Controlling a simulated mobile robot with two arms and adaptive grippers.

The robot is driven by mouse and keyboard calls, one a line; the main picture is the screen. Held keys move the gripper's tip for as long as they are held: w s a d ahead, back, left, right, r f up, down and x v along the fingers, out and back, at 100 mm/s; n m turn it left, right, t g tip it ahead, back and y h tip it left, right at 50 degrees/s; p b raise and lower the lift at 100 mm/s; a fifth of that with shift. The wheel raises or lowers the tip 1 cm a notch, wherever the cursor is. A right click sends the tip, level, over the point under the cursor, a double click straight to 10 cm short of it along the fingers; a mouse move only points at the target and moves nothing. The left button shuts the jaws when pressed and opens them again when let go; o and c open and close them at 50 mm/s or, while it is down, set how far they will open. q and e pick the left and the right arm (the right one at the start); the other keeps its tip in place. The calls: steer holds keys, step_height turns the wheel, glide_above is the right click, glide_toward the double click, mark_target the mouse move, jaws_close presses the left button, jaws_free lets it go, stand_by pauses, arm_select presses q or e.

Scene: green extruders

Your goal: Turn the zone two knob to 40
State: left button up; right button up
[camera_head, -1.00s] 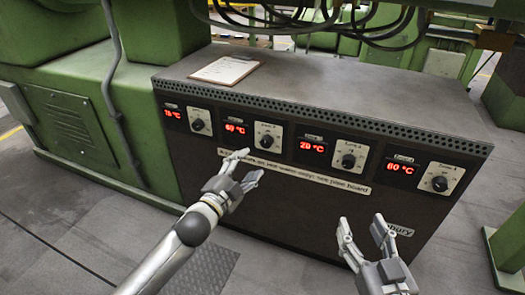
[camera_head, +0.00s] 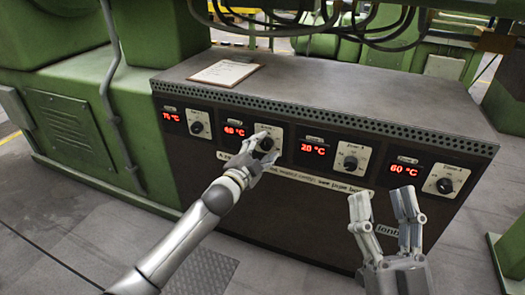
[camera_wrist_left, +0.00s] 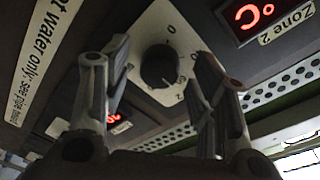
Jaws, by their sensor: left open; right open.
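The zone two knob (camera_head: 266,143) is a round black dial on a white plate, second from the left on the dark control box. It also shows in the left wrist view (camera_wrist_left: 160,66), beside the "Zone 2" label (camera_wrist_left: 292,22). Its red display (camera_head: 236,132) is hard to read in the head view. My left gripper (camera_head: 263,149) is open at this knob, and in the left wrist view its fingers (camera_wrist_left: 161,68) stand on either side of the dial. Contact cannot be told. My right gripper (camera_head: 383,196) is open and empty in front of the box's right half.
Similar knobs sit at the far left (camera_head: 197,127), third (camera_head: 350,162) and far right (camera_head: 444,185) of the panel. A clipboard (camera_head: 225,72) lies on the box top (camera_head: 330,95). Green machinery (camera_head: 80,85) stands at the left. Cables hang above the box.

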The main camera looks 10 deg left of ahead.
steer(key=shift+r, duration=0.1)
